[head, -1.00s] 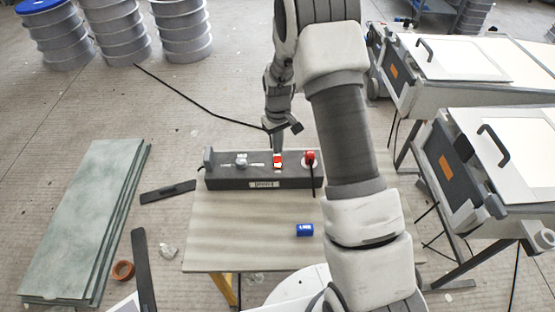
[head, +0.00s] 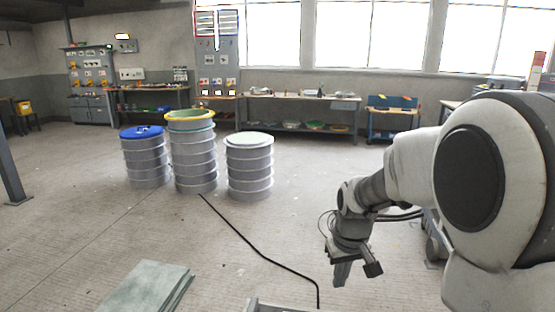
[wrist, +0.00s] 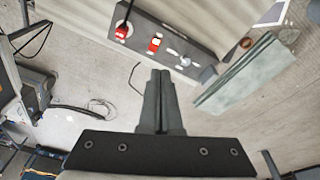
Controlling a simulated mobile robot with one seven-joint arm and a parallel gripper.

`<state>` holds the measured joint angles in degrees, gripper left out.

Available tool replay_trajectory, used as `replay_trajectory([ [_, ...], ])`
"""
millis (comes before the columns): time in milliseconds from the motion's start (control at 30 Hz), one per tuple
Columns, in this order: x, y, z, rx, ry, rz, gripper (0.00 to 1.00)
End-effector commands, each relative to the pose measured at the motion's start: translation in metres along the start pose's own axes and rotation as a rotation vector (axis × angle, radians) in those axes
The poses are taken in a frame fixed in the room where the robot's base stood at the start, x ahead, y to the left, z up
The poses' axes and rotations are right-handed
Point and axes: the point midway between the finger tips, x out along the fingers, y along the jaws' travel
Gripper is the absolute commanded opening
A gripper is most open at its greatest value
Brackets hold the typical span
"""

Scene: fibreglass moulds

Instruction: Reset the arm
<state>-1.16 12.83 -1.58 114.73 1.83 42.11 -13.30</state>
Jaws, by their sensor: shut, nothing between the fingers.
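My gripper (head: 342,274) hangs pointing down from my bent arm at the right of the head view. Its two fingers (wrist: 160,100) are together and empty in the wrist view. Beyond the fingertips, and apart from them, the wrist view shows a dark grey block (wrist: 194,46). On the block are a red plug (wrist: 121,32) with a black cable, a red switch (wrist: 155,43) and a small silvery fitting (wrist: 184,62). In the head view only a sliver of the block or table may show at the bottom edge.
A stack of greenish boards (head: 146,287) lies on the floor; it also shows in the wrist view (wrist: 240,75). Several drums (head: 249,167) stand farther back. A black cable (head: 255,247) crosses the floor. Workbenches (head: 300,98) line the far wall. Open floor lies between.

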Motion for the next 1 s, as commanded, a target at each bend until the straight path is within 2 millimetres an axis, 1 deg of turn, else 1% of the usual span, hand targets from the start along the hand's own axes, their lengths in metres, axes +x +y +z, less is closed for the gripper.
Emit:
replay_trajectory([
  [33,-0.017,-0.002,0.007,0.009,0.022,0.004,0.00],
  [200,-0.060,-0.008,0.033,0.044,0.072,0.011,0.00],
  [400,-0.101,-0.016,0.069,0.082,0.133,0.020,0.00],
  [500,-0.117,-0.020,0.089,0.102,0.164,0.025,0.00],
  [600,-0.131,-0.024,0.109,0.122,0.194,0.030,0.00],
  [733,-0.144,-0.029,0.136,0.147,0.234,0.036,0.00],
  [900,-0.154,-0.035,0.167,0.177,0.278,0.042,0.00],
  [1000,-0.156,-0.038,0.179,0.188,0.294,0.045,0.00],
])
